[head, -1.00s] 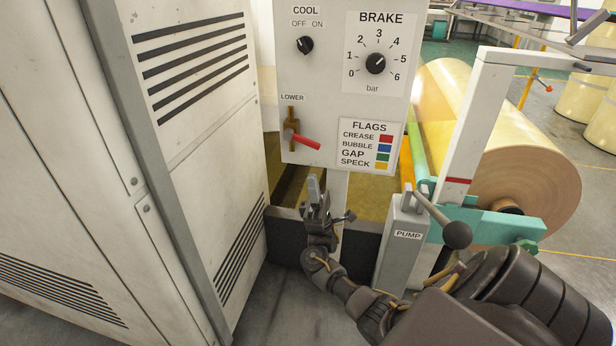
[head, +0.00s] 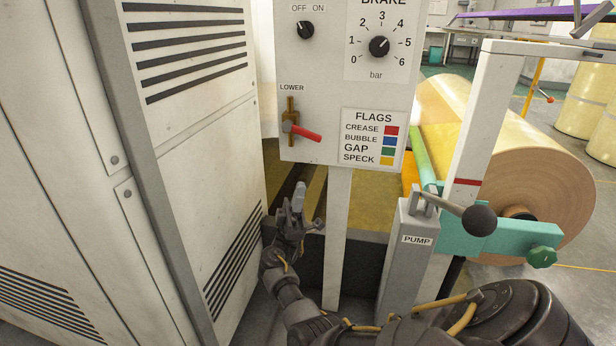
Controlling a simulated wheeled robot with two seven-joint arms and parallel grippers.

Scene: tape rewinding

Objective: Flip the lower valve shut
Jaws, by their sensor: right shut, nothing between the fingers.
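The lower valve (head: 290,127) is a brass body on the control panel under the label LOWER. Its red lever (head: 306,134) points right and slightly down, across the upright brass pipe. My right gripper (head: 298,192) is below the panel, a short way under the valve and apart from it. Its fingers point up and are shut with nothing between them. My left gripper is not in view.
The control panel (head: 330,80) also bears a cool switch (head: 305,30), a brake dial (head: 379,46) and a flags chart. A white cabinet (head: 200,150) stands close on the left. A pump (head: 412,245) with a ball-ended handle stands to the right.

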